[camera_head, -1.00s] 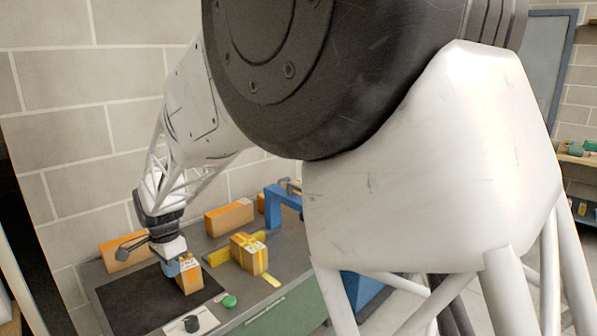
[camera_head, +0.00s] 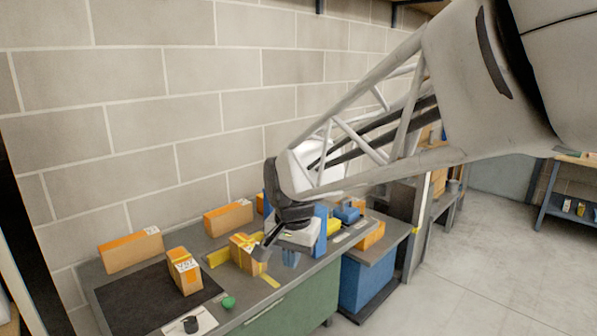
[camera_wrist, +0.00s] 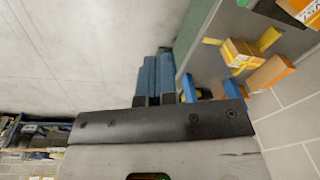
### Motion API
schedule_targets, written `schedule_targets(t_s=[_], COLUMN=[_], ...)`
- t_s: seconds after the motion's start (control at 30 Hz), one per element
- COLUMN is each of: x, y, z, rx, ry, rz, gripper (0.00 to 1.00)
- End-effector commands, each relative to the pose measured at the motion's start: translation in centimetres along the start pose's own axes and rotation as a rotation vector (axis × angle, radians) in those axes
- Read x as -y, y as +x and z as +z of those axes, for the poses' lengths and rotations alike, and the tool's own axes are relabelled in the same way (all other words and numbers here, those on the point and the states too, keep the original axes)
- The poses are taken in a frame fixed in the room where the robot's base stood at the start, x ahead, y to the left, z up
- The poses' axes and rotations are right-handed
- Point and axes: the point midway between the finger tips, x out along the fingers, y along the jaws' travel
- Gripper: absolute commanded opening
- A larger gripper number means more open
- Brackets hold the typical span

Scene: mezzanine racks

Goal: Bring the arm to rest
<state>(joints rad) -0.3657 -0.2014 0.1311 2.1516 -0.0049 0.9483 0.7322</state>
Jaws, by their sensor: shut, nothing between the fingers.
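My gripper (camera_head: 290,258) has blue fingers and shows at the bench's front side, right of the yellow-taped box, in the head view. In the wrist view its two blue fingers (camera_wrist: 156,76) lie together, shut with nothing between them, against pale floor. My arm reaches in from the upper right. An orange-and-brown box with a white label (camera_head: 184,271) stands upright on the black mat (camera_head: 135,300), clear of the gripper.
Two orange-topped boxes (camera_head: 130,250) (camera_head: 228,217) stand along the wall. Blue and yellow items and a blue bin (camera_head: 366,287) lie right of my wrist. The floor (camera_head: 470,260) at right is open.

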Motion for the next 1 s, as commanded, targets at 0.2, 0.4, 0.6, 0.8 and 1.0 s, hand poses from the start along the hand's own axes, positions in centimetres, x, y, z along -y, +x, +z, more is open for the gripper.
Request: schedule_targets(t_s=[0.2,0.4,0.6,0.8,1.0], x=[-6.4,-11.6,-16.4,-20.8,-24.2], y=[-1.3,-2.1,-2.4,-2.2,-1.8], z=[1.5,3.4,5.7,8.5,11.2], rx=[-0.026,-0.051,-0.075,-0.1,-0.122], ry=[-0.062,-0.125,-0.188,-0.25,-0.307], rz=[-0.007,-0.009,-0.006,0.002,0.012], gripper=[0.0,0.0,0.0,0.0,0.0])
